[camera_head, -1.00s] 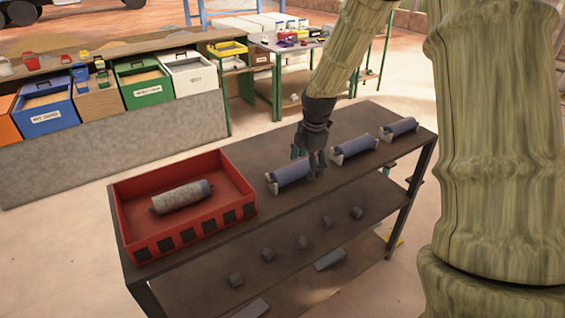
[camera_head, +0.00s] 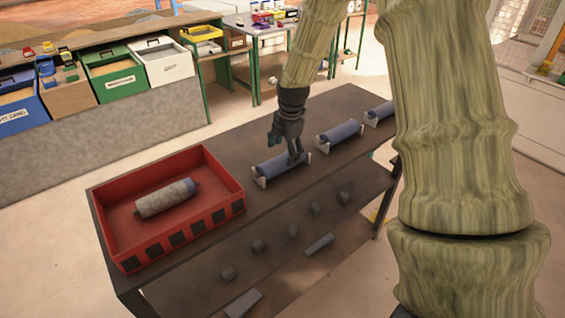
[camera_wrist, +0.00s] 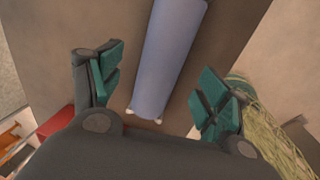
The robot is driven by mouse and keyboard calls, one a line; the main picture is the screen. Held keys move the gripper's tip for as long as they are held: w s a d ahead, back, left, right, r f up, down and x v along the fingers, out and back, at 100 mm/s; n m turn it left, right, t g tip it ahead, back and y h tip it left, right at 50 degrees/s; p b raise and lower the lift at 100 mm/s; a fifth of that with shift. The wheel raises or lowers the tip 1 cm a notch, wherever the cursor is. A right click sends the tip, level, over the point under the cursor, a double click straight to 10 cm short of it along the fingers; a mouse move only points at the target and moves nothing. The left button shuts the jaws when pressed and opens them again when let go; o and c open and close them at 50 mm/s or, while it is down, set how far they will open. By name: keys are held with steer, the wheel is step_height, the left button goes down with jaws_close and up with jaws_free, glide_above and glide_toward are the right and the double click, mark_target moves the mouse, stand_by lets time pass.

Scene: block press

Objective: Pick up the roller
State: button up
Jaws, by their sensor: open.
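Several rollers are in view. A blue roller (camera_head: 275,166) rests on a pale stand on the dark table top, just right of the red tray. Two similar blue rollers, a middle one (camera_head: 339,134) and a far one (camera_head: 381,112), rest in a row behind it. A grey, rough roller (camera_head: 165,198) lies in the red tray (camera_head: 220,212). My gripper (camera_head: 287,150) is open and points down at the right part of the nearest blue roller. In the wrist view, a blue roller (camera_wrist: 172,50) lies between the spread green-padded fingers (camera_wrist: 158,95), with no visible grip.
The table (camera_head: 235,140) has a lower shelf with several small grey blocks (camera_head: 293,231) and flat pieces (camera_head: 320,244). Coloured bins (camera_head: 112,75) stand along a grey wall at the back left. Bare table top lies behind the rollers.

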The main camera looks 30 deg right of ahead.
mark_target(283, 157)
steer(key=shift+a+f+p, duration=0.1)
steer(key=shift+f+p, duration=0.55)
steer(key=shift+f, duration=0.15)
steer(key=shift+w+f+p, duration=0.15)
steer(key=shift+f+p, duration=0.2)
steer(key=shift+f, duration=0.55)
steer(key=shift+w+f+p, duration=0.1)
steer(key=shift+f+p, duration=0.25)
steer(key=shift+f, duration=0.55)
steer(key=shift+c, duration=0.3)
steer(key=c, duration=1.4)
steer(key=shift+c, duration=0.4)
steer(key=shift+r, duration=0.1)
